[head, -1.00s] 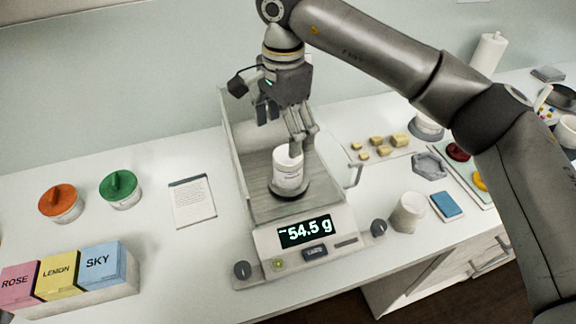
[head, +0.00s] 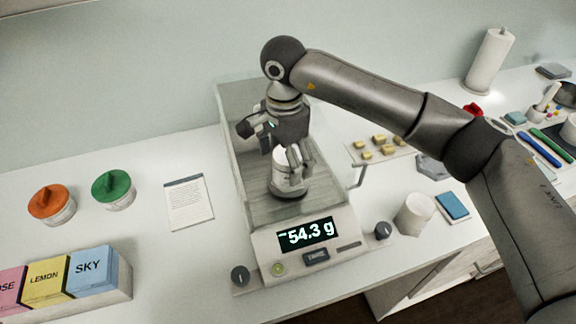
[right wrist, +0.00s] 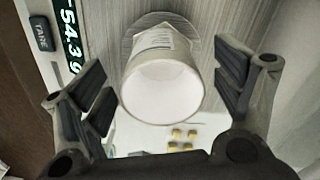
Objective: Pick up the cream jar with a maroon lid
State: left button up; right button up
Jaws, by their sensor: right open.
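A white jar (head: 289,182) without a lid stands upright on the scale pan. It has a printed label. In the right wrist view the jar (right wrist: 163,88) shows its open mouth and pale, empty-looking inside. My right gripper (head: 292,158) is right above and around the jar's upper part; in the right wrist view its open fingers (right wrist: 160,85) stand on either side, with gaps to the jar. I cannot make out a jar wearing a maroon lid; a small red thing (head: 472,109) is partly hidden behind my right arm. My left gripper is not in view.
The scale (head: 310,238) has clear side walls and reads -54.3 g. Orange-lidded (head: 50,203) and green-lidded (head: 114,188) jars, a card (head: 189,202) and labelled boxes (head: 62,280) are left. A white cup (head: 414,214) and blue block (head: 452,206) are right.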

jog(key=shift+f+p, duration=0.65)
jog(key=shift+f, duration=1.2)
jog(key=shift+c, duration=0.4)
jog(key=c, duration=1)
jog(key=shift+c, duration=0.2)
